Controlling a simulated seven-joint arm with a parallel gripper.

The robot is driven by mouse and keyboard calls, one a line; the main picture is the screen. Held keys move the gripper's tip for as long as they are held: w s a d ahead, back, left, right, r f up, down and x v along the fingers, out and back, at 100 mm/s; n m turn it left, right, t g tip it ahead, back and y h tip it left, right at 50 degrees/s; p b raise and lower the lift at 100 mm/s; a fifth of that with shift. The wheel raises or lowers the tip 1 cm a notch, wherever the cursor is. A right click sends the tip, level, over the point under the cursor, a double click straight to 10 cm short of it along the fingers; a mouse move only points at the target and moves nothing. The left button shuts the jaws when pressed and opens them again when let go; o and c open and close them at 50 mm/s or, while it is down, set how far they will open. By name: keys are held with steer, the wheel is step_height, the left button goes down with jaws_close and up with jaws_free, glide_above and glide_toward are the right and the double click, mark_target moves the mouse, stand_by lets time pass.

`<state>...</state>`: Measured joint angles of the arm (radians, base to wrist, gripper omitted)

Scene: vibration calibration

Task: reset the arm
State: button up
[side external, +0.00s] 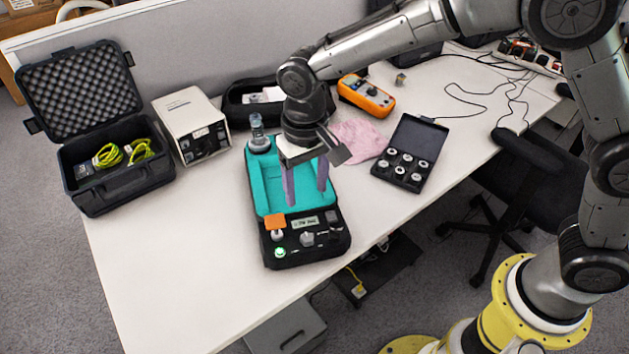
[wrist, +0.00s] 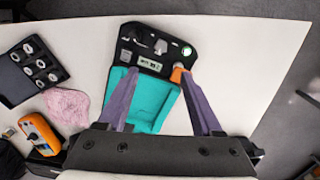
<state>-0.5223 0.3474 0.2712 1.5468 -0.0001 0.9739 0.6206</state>
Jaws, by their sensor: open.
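My gripper (side external: 307,184) has two purple fingers pointing down, spread apart with nothing between them. It hangs above the teal-lined calibration case (side external: 264,185) on the white table. In the wrist view my gripper (wrist: 166,108) shows both fingers apart over the same case (wrist: 150,98). The case's black control panel (side external: 327,248) carries a small display, a green-lit button, knobs and an orange block (side external: 275,222). A grey cylindrical part (side external: 257,132) stands at the far left corner of the case. My gripper hides part of the teal tray in the side view.
An open black foam case (side external: 120,190) with yellow-green cables and a white box instrument (side external: 190,115) stand at left. An orange multimeter (side external: 366,95), pink cloth (side external: 357,141) and open box of round parts (side external: 422,145) lie behind and right. The front left table (side external: 165,280) is clear.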

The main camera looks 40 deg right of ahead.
steer(key=s+d+r+m+t, duration=0.1)
steer(key=s+d+r+t, duration=0.15)
steer(key=d+r, duration=0.5)
steer(key=s+d+r+m+t, duration=0.1)
steer(key=s+d+r, duration=0.2)
steer(key=d+r, duration=0.5)
steer(key=s+d+r+t, duration=0.25)
steer(key=s+d, duration=0.25)
steer(key=s, duration=0.4)
steer(key=s+d+f+n, duration=0.2)
steer(key=s+f, duration=0.3)
steer(key=s, duration=0.3)
steer(key=shift+f+n, duration=0.35)
steer(key=shift+n, duration=0.25)
